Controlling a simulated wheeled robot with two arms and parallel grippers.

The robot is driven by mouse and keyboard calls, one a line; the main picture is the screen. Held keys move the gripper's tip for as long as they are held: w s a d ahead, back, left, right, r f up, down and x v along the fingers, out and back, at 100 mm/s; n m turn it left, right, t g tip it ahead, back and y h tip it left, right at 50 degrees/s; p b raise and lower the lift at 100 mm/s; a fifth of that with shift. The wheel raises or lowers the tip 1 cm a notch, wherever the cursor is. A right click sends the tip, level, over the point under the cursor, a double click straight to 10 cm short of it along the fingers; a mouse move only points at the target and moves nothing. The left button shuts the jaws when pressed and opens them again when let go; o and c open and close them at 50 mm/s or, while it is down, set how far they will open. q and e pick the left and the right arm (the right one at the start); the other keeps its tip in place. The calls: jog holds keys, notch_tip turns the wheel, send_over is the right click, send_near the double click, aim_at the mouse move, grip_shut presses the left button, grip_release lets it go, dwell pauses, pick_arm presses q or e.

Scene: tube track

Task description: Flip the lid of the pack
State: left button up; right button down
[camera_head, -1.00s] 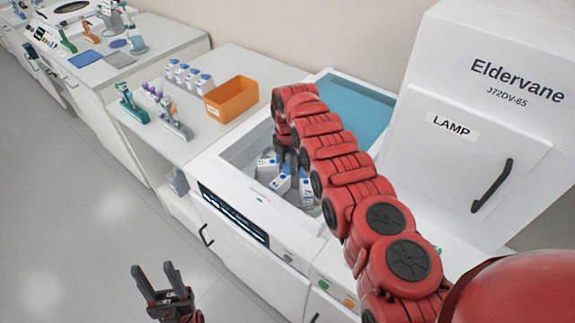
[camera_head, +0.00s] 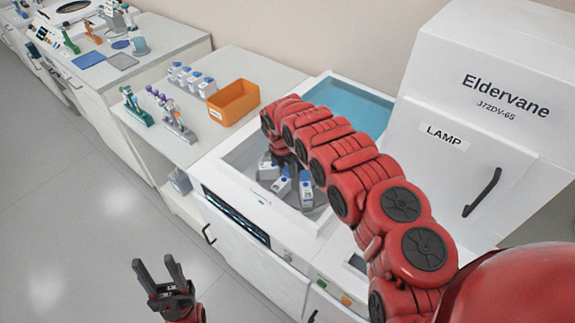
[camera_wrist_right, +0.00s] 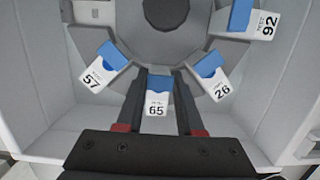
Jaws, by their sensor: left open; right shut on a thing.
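Several white packs with blue lids stand in a ring on a round grey carousel inside a white machine's open well. In the right wrist view they include pack 65 (camera_wrist_right: 157,104), pack 57 (camera_wrist_right: 102,76), pack 26 (camera_wrist_right: 213,84) and pack 92 (camera_wrist_right: 250,20). My right gripper (camera_wrist_right: 158,95) is shut on pack 65, one finger on each side of it. In the head view my right gripper (camera_head: 284,158) is down in the well, partly hidden by my arm, with other packs (camera_head: 306,188) around it. My left gripper (camera_head: 160,272) is open and empty over the floor.
The white machine (camera_head: 232,182) has raised well walls close around my right gripper. An orange bin (camera_head: 233,102), several blue-lidded packs (camera_head: 192,79) and tube racks (camera_head: 172,118) stand on the bench behind. A tall white cabinet (camera_head: 440,105) marked LAMP is at right.

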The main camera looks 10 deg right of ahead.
jog(key=shift+r, duration=0.15)
jog(key=shift+s+a+h, duration=0.1)
jog(key=shift+h, duration=0.2)
jog(key=t+h+b, duration=0.1)
jog(key=b, duration=0.1)
jog(key=f+t+h+b, duration=0.1)
jog(key=b, duration=0.1)
jog(key=shift+s+a, duration=0.15)
jog(key=shift+a, duration=0.2)
jog(key=shift+s+a+r+t+h+b, duration=0.15)
jog(key=shift+r+t+h+b, duration=0.05)
jog(key=shift+t+h+b, duration=0.35)
jog(key=c, duration=0.5)
grip_release()
jog(key=shift+r, duration=0.1)
